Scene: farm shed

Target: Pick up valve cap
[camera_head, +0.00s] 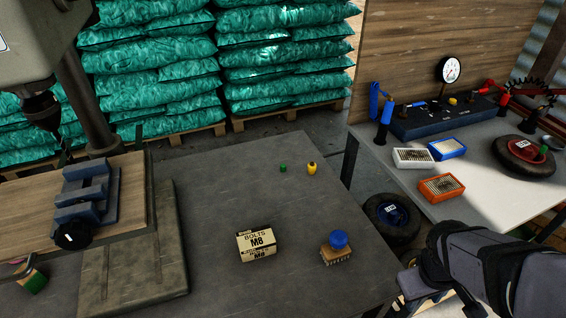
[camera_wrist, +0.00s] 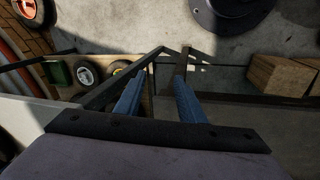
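A small green cap-like piece (camera_head: 283,168) stands on the dark workbench (camera_head: 215,220) in the head view, the likeliest valve cap. A small yellow piece with a dark top (camera_head: 312,168) stands just right of it. Both are too small to make out in detail. My gripper (camera_wrist: 160,78) shows in the wrist view with its two blue fingers apart and nothing between them. My arm is at the lower right of the head view, beyond the bench's right edge and well away from both pieces. Neither piece shows in the wrist view.
A bolts box (camera_head: 257,244) and a blue-knobbed brush (camera_head: 338,248) stand on the bench's near half. A drill press vise (camera_head: 88,200) is at left. The right table (camera_head: 475,150) holds trays, a gauge unit and a wheel. Bench around the small pieces is clear.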

